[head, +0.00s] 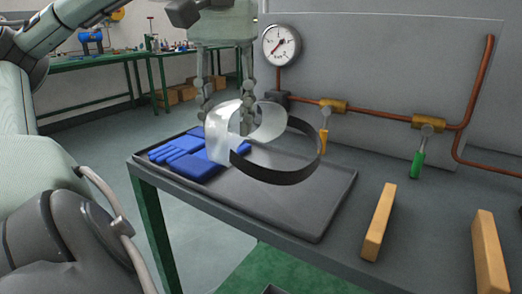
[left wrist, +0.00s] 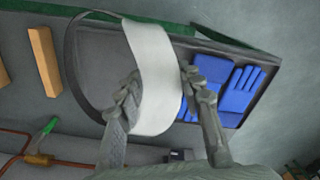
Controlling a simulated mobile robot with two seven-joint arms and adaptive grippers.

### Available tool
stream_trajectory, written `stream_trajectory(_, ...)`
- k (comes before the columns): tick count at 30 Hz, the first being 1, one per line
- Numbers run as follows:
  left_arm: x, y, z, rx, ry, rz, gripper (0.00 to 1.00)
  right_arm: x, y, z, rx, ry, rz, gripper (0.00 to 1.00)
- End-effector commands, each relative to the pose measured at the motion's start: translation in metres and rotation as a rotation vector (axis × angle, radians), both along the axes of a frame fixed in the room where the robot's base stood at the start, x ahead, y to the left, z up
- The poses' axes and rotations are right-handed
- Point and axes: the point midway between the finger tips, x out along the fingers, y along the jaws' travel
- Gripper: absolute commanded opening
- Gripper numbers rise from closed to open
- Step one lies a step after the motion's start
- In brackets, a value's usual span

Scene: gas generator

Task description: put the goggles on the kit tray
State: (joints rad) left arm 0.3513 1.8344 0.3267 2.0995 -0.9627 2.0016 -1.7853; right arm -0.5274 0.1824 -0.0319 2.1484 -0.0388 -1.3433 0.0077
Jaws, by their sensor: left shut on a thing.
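The goggles (head: 222,131) have a pale, see-through lens and a dark strap loop. My left gripper (head: 226,115) comes down from above and is shut on them; the left wrist view shows its fingers on both sides of the white lens (left wrist: 152,80). The kit tray (head: 303,217) is dark grey and lies on the table's left end. The goggles are over the tray; whether they touch it I cannot tell. Blue gloves (head: 185,155) lie in the tray's left part, partly behind the goggles. My right gripper is not in view.
Two wooden blocks (head: 379,222) (head: 489,252) stand right of the tray. The right part of the tray is bare.

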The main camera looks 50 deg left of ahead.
Motion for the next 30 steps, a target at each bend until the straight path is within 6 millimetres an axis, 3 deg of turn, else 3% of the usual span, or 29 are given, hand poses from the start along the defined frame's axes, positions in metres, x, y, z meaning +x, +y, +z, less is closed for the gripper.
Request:
stream_trajectory(12, 0.06, 0.013, -0.036, 0.002, 0.001, 0.004, 0.07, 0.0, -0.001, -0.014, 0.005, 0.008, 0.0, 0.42)
stream_trajectory(17, 0.064, 0.014, -0.044, 0.0, -0.001, 0.003, 0.07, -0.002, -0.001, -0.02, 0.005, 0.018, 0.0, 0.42)
stream_trajectory(24, 0.063, 0.013, -0.076, -0.001, -0.002, 0.003, 0.07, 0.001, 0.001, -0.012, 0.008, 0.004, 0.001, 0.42)
stream_trajectory(30, 0.063, 0.014, -0.078, 0.0, -0.004, 0.005, 0.07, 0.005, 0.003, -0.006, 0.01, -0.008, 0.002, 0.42)
